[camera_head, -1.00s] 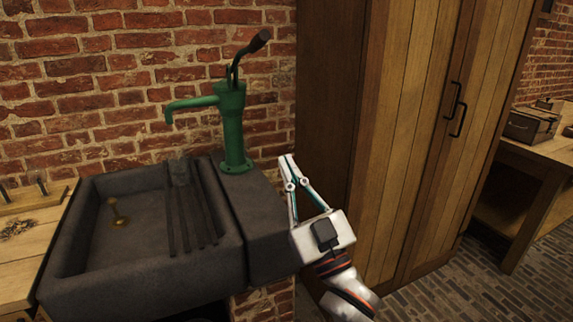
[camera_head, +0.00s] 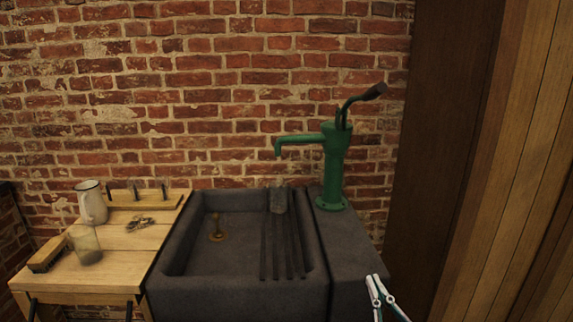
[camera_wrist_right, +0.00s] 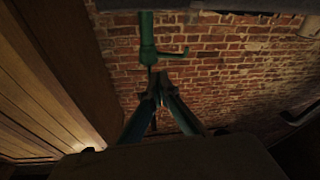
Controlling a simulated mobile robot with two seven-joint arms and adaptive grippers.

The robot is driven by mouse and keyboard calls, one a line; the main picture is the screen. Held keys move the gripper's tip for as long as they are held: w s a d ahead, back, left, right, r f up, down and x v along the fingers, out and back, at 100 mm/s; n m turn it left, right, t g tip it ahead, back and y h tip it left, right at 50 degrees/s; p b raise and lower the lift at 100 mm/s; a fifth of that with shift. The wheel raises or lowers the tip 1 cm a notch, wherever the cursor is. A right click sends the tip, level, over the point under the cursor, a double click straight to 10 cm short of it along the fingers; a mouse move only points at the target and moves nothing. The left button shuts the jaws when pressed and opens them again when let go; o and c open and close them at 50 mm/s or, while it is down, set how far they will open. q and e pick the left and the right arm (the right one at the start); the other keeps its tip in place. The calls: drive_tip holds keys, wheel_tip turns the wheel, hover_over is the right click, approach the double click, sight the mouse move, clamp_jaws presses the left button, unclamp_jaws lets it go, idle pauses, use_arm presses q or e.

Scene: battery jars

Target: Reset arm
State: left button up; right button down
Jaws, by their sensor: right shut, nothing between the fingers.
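My right gripper (camera_head: 373,280) is at the bottom right of the head view, in front of the right end of the dark stone sink (camera_head: 240,298). It is shut and empty, and most of its arm is out of the picture. In the right wrist view its two fingers (camera_wrist_right: 163,78) come together at the middle, with nothing between them. The green hand pump (camera_head: 335,165) stands on the ledge beyond the gripper, apart from it in the head view. The pump also shows upside down in the right wrist view (camera_wrist_right: 148,40). My left gripper is not in view.
A wooden side table (camera_head: 120,262) left of the sink holds a white enamel jug (camera_head: 92,203), a glass jar (camera_head: 86,246) and a brush (camera_head: 47,254). A tall wooden cabinet (camera_head: 450,150) stands close on the right. A brick wall (camera_head: 220,90) closes the back.

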use_arm(q)
drive_tip(key=p, duration=0.1)
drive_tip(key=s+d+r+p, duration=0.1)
drive_tip(key=p, duration=0.1)
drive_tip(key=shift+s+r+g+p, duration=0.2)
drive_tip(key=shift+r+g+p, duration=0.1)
use_arm(e)
drive_tip(key=s+f+g, duration=0.5)
drive_tip(key=s+f, duration=0.6)
drive_tip(key=f, duration=0.4)
drive_tip(key=s+f+g, duration=0.5)
drive_tip(key=s+f, duration=0.6)
drive_tip(key=f, duration=0.4)
drive_tip(key=shift+s+d+f, duration=0.2)
drive_tip(key=shift+s, duration=0.05)
